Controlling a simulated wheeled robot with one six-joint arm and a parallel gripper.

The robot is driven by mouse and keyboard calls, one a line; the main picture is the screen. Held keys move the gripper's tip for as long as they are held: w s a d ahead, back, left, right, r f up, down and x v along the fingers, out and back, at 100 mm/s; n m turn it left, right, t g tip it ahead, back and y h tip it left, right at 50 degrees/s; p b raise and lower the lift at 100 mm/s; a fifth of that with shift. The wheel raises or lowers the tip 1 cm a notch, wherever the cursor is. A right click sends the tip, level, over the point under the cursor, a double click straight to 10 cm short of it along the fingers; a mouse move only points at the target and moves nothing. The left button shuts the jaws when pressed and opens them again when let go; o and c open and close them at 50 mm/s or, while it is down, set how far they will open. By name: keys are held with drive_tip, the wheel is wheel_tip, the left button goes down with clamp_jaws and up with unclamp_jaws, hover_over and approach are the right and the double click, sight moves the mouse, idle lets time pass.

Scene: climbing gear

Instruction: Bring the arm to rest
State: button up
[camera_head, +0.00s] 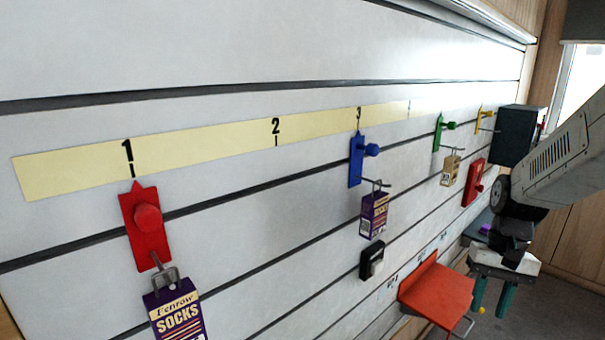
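My arm comes in from the right edge, in front of the far part of the slatted wall. My gripper (491,298) points down at the lower right, with its two teal fingers apart. I see nothing between them. It is to the right of a red-orange shelf (437,290) on the wall; whether they touch is not clear. The arm hides part of what lies behind it.
The slatted wall (250,45) carries a numbered yellow strip (195,145). A red hook holder (147,222) bears a socks packet (177,312). A blue holder (356,158) bears a purple packet (373,215). Green (437,132) and yellow (479,119) holders sit farther right.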

drive_tip(key=s+a+r+n+t, duration=0.1)
drive_tip(key=s+a+r, duration=0.2)
drive_tip(key=s, duration=0.3)
drive_tip(key=s+a+r+n+t+h, duration=0.1)
drive_tip(key=s+a+r, duration=0.2)
drive_tip(key=s, duration=0.3)
drive_tip(key=s+a+r+n+t, duration=0.1)
drive_tip(key=s+a+r+n, duration=0.1)
drive_tip(key=s+r, duration=0.3)
drive_tip(key=shift+s+a+t+h, duration=0.4)
drive_tip(key=shift+a, duration=0.5)
drive_tip(key=shift+r, duration=0.1)
